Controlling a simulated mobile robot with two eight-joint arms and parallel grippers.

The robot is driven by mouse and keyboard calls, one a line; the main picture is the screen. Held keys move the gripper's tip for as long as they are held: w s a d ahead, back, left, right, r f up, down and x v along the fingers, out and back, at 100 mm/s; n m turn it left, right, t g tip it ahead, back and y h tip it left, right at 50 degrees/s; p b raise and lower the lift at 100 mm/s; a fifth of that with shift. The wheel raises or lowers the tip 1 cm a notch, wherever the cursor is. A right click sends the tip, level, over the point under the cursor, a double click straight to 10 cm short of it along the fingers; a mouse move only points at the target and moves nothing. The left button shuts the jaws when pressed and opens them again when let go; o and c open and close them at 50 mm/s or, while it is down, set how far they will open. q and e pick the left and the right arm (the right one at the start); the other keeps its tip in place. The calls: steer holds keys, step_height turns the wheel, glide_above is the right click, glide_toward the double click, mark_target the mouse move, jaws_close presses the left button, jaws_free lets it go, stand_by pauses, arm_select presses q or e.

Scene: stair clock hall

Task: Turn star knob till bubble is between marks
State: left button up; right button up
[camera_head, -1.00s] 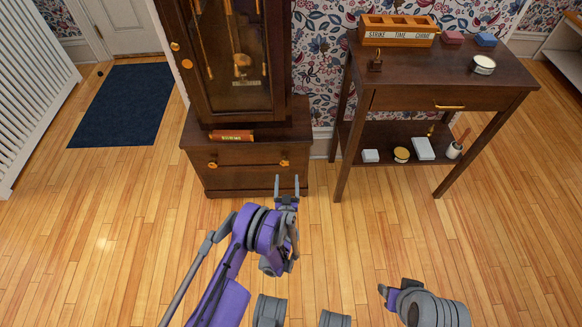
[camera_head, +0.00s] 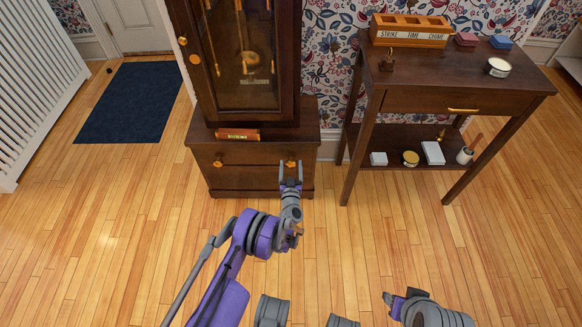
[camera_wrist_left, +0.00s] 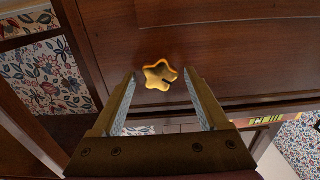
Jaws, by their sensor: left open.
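A gold star knob (camera_head: 291,163) is on the right of the clock's base front. It also shows in the left wrist view (camera_wrist_left: 159,75), just ahead of and between the fingertips. My left gripper (camera_head: 290,166) is open, with its fingers pointing at this knob, one to each side. I cannot tell whether they touch it. A red and brass bar with a lettered plate (camera_head: 237,134) lies on the base ledge. No bubble or marks can be made out. My right gripper (camera_head: 391,299) is low at the right, away from the clock, its jaws unclear.
A second gold knob (camera_head: 217,161) is on the left of the base. A dark side table (camera_head: 450,84) stands to the right, with a labelled wooden box (camera_head: 410,30) on top and small items on its shelf. A blue mat (camera_head: 130,103) lies left. The floor in front is clear.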

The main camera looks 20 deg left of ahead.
arm_select(q)
jaws_close()
stand_by(0.4)
steer(key=shift+n, duration=0.4)
